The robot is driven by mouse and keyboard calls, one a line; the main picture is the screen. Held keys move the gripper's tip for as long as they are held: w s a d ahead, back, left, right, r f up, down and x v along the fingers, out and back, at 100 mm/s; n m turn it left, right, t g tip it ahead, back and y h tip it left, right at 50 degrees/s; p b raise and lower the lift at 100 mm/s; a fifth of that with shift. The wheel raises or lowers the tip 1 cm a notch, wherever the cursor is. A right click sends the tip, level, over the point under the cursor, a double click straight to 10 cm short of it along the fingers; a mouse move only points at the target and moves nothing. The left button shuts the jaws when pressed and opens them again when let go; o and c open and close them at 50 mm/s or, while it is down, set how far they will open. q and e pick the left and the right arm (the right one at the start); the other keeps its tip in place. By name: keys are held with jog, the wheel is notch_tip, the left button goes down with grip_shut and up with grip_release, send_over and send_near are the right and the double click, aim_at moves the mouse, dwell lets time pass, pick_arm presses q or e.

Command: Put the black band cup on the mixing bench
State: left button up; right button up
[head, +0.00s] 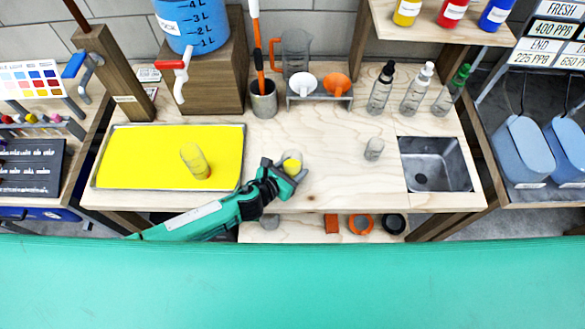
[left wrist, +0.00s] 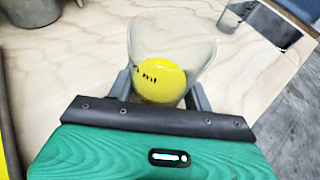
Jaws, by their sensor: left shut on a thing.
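My left gripper (head: 284,172) is shut on a clear cup (head: 292,162) with yellow in it, over the front of the wooden mixing bench (head: 325,165). In the left wrist view, this clear cup (left wrist: 195,48) sits between the fingers (left wrist: 160,95), with black "ml" lettering in front of the yellow. I cannot tell its band colour, or whether its base touches the bench. Another clear cup (head: 195,160) stands on the yellow tray, with an orange tint at its base. A small clear cup (head: 374,149) stands on the bench left of the sink. My right gripper is not in view.
A yellow tray (head: 118,185) covers the bench's left part; a steel sink (head: 436,165) is at right. Bottles (head: 411,95), a funnel rack (head: 320,98), a grey pot (head: 263,100) and a blue tank (head: 190,25) line the back. The bench middle is clear.

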pick_arm(q)
jog(key=shift+f, duration=0.2)
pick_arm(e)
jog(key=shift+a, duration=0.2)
pick_arm(q)
jog(key=shift+f, duration=0.15)
jog(key=o, duration=1.1)
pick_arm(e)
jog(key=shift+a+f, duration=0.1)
pick_arm(q)
jog(key=shift+r, duration=0.3)
jog(key=v, duration=0.5)
jog(key=b+v, duration=0.1)
jog(key=v, duration=0.4)
jog(key=shift+s+a+f, duration=0.1)
jog(key=shift+s+a, duration=0.15)
jog(key=shift+s, duration=0.05)
jog(key=shift+s+a+r+b, duration=0.3)
jog(key=shift+s, duration=0.15)
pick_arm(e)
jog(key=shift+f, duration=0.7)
